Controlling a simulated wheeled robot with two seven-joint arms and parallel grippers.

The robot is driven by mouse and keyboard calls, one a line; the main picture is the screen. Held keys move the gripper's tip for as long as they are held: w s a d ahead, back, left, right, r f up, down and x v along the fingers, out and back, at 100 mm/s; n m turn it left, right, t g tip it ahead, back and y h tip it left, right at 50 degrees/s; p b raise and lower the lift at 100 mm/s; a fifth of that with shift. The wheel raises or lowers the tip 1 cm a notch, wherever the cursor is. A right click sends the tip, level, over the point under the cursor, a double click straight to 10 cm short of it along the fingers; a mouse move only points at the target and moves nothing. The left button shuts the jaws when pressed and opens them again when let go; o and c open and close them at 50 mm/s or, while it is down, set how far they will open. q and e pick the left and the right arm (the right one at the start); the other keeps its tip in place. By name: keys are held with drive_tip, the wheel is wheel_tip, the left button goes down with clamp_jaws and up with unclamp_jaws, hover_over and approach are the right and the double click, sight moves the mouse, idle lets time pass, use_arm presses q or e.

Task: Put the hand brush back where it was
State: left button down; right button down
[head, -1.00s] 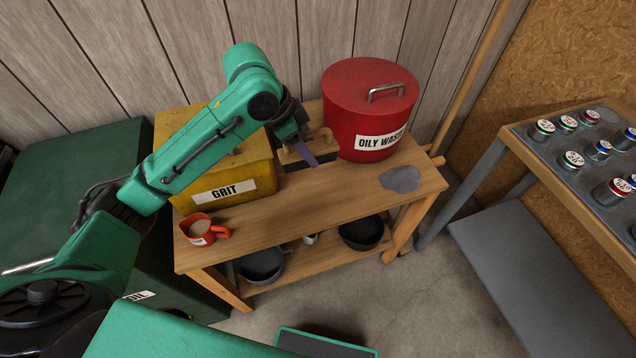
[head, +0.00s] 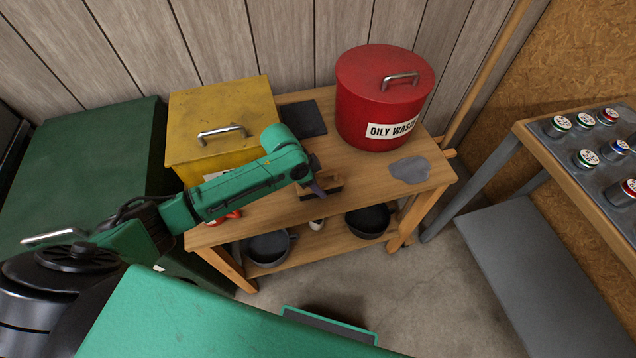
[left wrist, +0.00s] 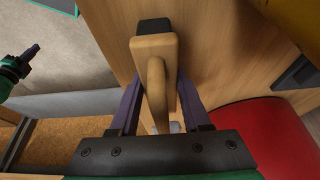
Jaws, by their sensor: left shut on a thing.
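The hand brush has a pale wooden body and handle and a dark part at one end. It shows in the head view (head: 330,186) near the front edge of the wooden bench (head: 262,228), and in the left wrist view (left wrist: 155,60). My left gripper (head: 317,187) is shut on its handle, with a purple finger on each side (left wrist: 158,100). I cannot tell how far the brush is above the bench top. A dark rectangular mat (head: 303,118) lies bare at the back of the bench. My right gripper (left wrist: 28,55) shows small in the left wrist view; its jaw opening is unclear.
A yellow bin (head: 215,105) stands left of the mat, a red oily waste bin (head: 385,100) right of it. A red mug (head: 234,214) is mostly hidden by my arm. A grey patch (head: 409,170) lies at the right. Dark pans (head: 268,248) sit on the lower shelf.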

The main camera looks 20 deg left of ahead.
drive_tip(key=shift+s, duration=0.2)
use_arm(q)
drive_tip(key=shift+c, duration=1.8)
unclamp_jaws()
use_arm(e)
drive_tip(key=shift+s+a, duration=0.1)
use_arm(q)
drive_tip(key=v, duration=1.2)
drive_tip(key=shift+a, duration=0.1)
